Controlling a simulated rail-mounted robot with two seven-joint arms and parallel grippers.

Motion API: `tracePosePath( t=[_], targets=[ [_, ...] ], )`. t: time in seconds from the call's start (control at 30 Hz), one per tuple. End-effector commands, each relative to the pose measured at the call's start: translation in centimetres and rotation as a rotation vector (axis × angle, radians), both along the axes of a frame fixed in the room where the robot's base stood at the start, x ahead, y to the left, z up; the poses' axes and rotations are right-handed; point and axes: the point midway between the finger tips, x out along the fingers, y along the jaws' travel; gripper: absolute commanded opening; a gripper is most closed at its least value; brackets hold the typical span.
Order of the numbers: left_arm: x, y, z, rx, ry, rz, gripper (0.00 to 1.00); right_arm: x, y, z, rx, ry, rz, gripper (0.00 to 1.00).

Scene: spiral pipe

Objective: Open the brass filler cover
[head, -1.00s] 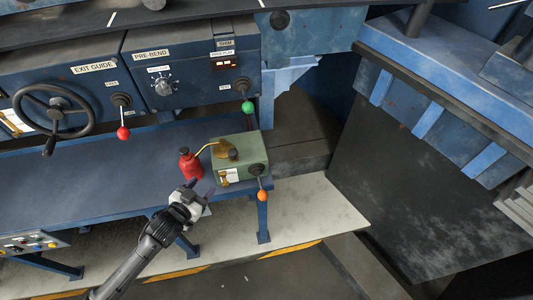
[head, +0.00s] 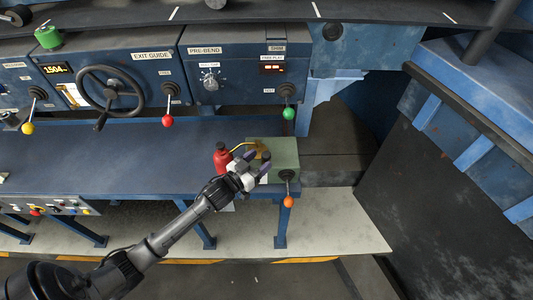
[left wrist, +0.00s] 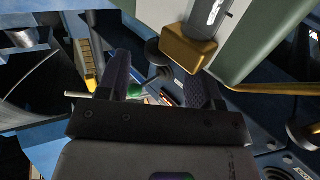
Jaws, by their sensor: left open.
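The green box (head: 287,149) stands at the right end of the blue bench. The brass filler cover (head: 261,146) is on its top, partly hidden behind my left gripper (head: 258,158). The gripper is open and empty, with its fingertips in front of the box near the cover; I cannot tell whether they touch anything. In the left wrist view the fingers (left wrist: 160,82) are spread below the green box (left wrist: 262,35). A brass block (left wrist: 188,47) on the box is close to the fingertips. A thin brass strip (left wrist: 275,89) at the box's edge appears to be the cover edge-on.
A red oil can (head: 222,159) with a thin spout stands just left of the box. An orange-knobbed lever (head: 289,201) hangs at the box's front right. A green-knobbed lever (head: 289,114) is above and behind. The blue bench (head: 110,160) is clear to the left.

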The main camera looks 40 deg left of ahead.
Motion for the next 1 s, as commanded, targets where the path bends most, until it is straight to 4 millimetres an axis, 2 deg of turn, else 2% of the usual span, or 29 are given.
tracePosePath(
  t=[0.1,0.3,0.73,1.0],
  targets=[
    [1.7,-0.1,0.1,0.000,-0.001,0.000,0.59,0.0,0.1,0.1,0.002,0.001,-0.001,0.43],
    [3.3,-0.2,0.1,0.000,-0.001,0.000,0.59,0.0,0.1,0.2,0.004,0.002,-0.002,0.43],
    [3.8,-0.3,0.0,0.000,0.000,0.000,0.59,-0.1,0.1,0.2,0.002,0.001,-0.001,0.43],
    [3.8,-0.3,0.0,0.000,0.000,0.000,0.35,-0.1,-0.1,0.2,-0.002,0.002,0.002,0.43]
  ],
)
